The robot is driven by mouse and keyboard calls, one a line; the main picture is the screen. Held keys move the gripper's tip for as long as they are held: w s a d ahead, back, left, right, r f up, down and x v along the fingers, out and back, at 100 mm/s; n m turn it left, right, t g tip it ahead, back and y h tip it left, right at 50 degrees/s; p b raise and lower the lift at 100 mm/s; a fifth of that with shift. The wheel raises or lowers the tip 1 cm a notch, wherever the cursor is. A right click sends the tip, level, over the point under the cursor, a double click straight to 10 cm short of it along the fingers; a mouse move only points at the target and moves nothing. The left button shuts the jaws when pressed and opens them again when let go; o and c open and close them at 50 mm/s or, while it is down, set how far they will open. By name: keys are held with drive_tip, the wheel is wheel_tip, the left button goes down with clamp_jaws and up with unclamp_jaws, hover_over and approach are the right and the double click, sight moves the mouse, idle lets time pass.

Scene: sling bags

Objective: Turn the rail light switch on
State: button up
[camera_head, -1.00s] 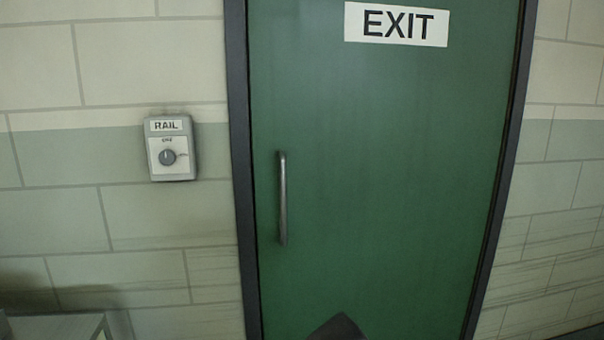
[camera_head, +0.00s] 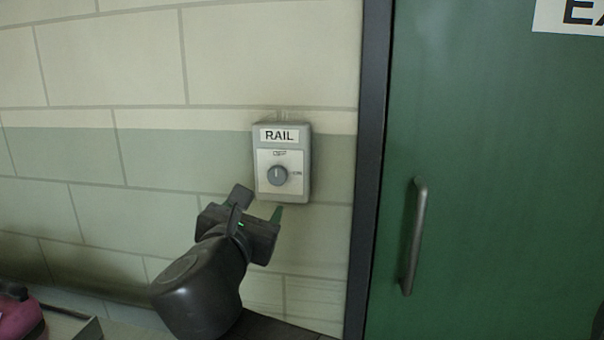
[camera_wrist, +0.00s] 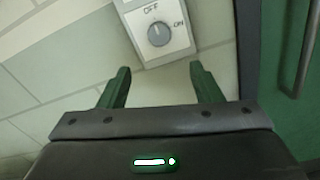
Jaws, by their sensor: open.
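The rail light switch (camera_head: 283,162) is a grey wall box labelled RAIL, with a round grey knob (camera_head: 277,175) on its white plate. The knob's mark points up toward OFF, and ON is printed to its right. In the wrist view the switch box (camera_wrist: 181,43) and its knob (camera_wrist: 159,34) are ahead of and a little above my fingertips. My gripper (camera_head: 258,202) is open and empty just below and left of the knob in the head view. In the wrist view the two green fingers of my gripper (camera_wrist: 160,72) are apart, with no contact on the knob.
A green door (camera_head: 490,190) with a dark frame (camera_head: 368,170) and a vertical metal handle (camera_head: 414,236) stands right of the switch. A pink object (camera_head: 20,318) lies at the lower left beside a grey edge. The tiled wall around the switch is bare.

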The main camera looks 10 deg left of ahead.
sight(276, 180)
drive_tip(key=shift+w+d+b, duration=0.2)
drive_tip(key=shift+w+b, duration=0.5)
drive_tip(key=shift+w, duration=6.1)
drive_tip(key=shift+c, duration=0.2)
drive_tip(key=c, duration=1)
